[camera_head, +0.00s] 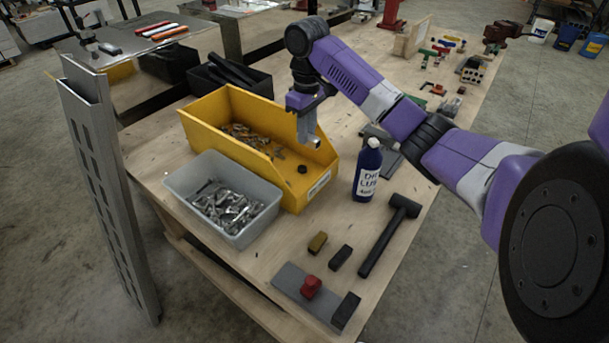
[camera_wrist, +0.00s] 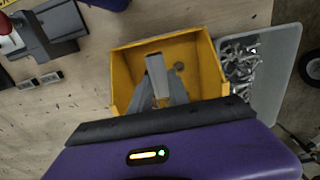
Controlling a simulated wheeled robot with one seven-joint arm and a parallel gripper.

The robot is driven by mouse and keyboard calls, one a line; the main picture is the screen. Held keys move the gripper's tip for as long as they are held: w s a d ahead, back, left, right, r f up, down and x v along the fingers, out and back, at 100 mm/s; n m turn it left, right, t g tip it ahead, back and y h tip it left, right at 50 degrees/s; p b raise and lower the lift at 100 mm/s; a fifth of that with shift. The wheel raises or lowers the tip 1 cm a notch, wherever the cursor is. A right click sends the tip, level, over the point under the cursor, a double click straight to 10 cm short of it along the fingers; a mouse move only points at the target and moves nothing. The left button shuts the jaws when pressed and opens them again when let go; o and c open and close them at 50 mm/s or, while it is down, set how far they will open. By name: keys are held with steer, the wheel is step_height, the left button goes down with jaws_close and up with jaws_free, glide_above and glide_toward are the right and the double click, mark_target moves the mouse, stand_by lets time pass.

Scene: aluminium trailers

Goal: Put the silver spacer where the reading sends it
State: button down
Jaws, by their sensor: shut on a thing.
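My gripper (camera_head: 311,137) hangs from the purple arm above the right part of the yellow bin (camera_head: 215,171). It is shut on a silver-grey piece (camera_wrist: 156,76), which I take to be the silver spacer; in the wrist view it stands between the grey fingers (camera_wrist: 163,98), over the bin (camera_wrist: 127,72). The spacer's lower end looks apart from the bin floor. A grey device (camera_wrist: 52,32) lies on the bench at the upper left of the wrist view. I cannot read any reading.
A grey bin (camera_head: 181,183) of metal parts stands against the yellow bin. A blue bottle (camera_head: 368,172) stands to its right, near a black hammer (camera_head: 388,236). Small blocks (camera_head: 341,256) and a grey plate (camera_head: 290,279) lie in front. A black tray (camera_head: 258,84) is behind.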

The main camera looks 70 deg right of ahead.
steer(key=b, duration=0.3)
glide_above(306, 185)
step_height(306, 185, down, 12)
steer(key=shift+r, duration=0.25)
steer(key=shift+f+p, duration=0.3)
steer(key=shift+f, duration=2.3)
steer(key=shift+f, duration=0.15)
steer(key=c, duration=1.2)
jaws_free()
steer(key=shift+c, duration=0.2)
steer(key=shift+r+p, duration=0.7)
steer(key=shift+r, duration=5.5)
